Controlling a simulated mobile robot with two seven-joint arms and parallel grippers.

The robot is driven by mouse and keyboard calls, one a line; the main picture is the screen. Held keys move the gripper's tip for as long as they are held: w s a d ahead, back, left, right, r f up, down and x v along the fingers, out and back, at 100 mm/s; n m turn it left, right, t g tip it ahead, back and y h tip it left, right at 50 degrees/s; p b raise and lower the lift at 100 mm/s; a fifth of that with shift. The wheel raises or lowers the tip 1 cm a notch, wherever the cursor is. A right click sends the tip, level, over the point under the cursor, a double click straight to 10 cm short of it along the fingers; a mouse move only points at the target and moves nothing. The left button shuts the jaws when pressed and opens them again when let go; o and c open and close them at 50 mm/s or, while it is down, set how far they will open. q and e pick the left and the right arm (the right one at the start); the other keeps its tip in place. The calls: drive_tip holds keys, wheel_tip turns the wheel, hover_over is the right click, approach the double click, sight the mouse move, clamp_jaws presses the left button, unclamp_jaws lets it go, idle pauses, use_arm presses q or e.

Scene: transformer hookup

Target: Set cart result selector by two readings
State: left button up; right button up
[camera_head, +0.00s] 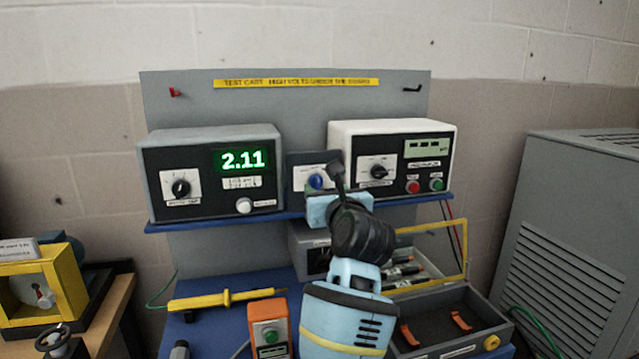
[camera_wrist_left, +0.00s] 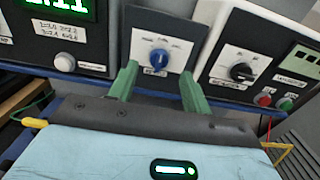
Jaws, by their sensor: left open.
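The cart result selector is a small grey box with a blue knob (camera_head: 316,181) on a white plate, between two meters. In the left wrist view the blue knob (camera_wrist_left: 159,57) shows between the two green fingers of my left gripper (camera_wrist_left: 158,88), which is open and empty in front of the knob; contact cannot be made out. In the head view my left gripper (camera_head: 332,192) partly covers the box's right side. The left meter (camera_head: 210,172) reads 2.11 in green. The right meter (camera_head: 392,160) shows dark dashes on its pale display. My right gripper is out of view.
A blue shelf (camera_head: 180,226) carries the meters. Below are a yellow probe (camera_head: 226,299), an orange box with a green button (camera_head: 269,330) and an open grey case (camera_head: 450,322). A grey cabinet (camera_head: 570,230) stands right, a yellow frame (camera_head: 40,285) left.

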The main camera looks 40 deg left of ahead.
sight(318, 181)
use_arm(q)
drive_tip(key=shift+x, duration=2.15)
drive_tip(key=c, duration=1)
